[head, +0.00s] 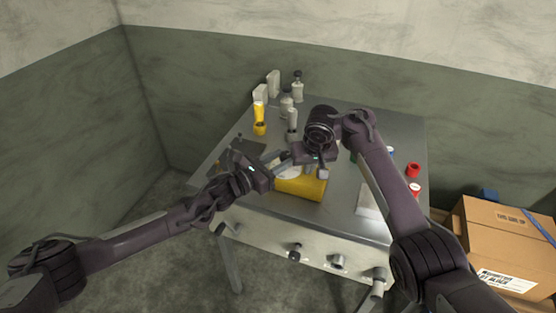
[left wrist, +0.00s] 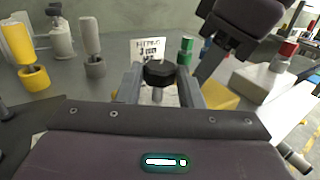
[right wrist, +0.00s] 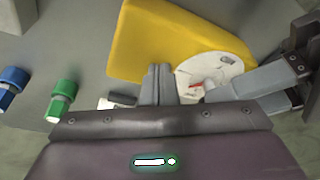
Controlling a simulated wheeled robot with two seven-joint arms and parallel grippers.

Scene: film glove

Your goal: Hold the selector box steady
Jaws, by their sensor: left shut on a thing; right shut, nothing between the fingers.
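The yellow selector box (head: 300,187) sits on the metal table and also shows in the right wrist view (right wrist: 150,45), with a pale round dial (right wrist: 213,72) bearing a red mark. My left gripper (head: 284,160) is at the box's far left side. In the left wrist view its fingers (left wrist: 160,88) are shut around a black knob (left wrist: 159,70) on a metal stem; whether the knob belongs to the box is unclear. My right gripper (head: 323,172) is shut and empty, its fingertips (right wrist: 160,80) pointing down at the box beside the dial. Contact is unclear.
The metal table (head: 350,130) carries yellow and grey cylinders and bottles (head: 297,88) at the back left. Red-capped pieces (head: 413,170) stand at the right. Green (right wrist: 62,97) and blue (right wrist: 13,80) pieces show in the right wrist view. A cardboard box (head: 495,240) stands right of the table.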

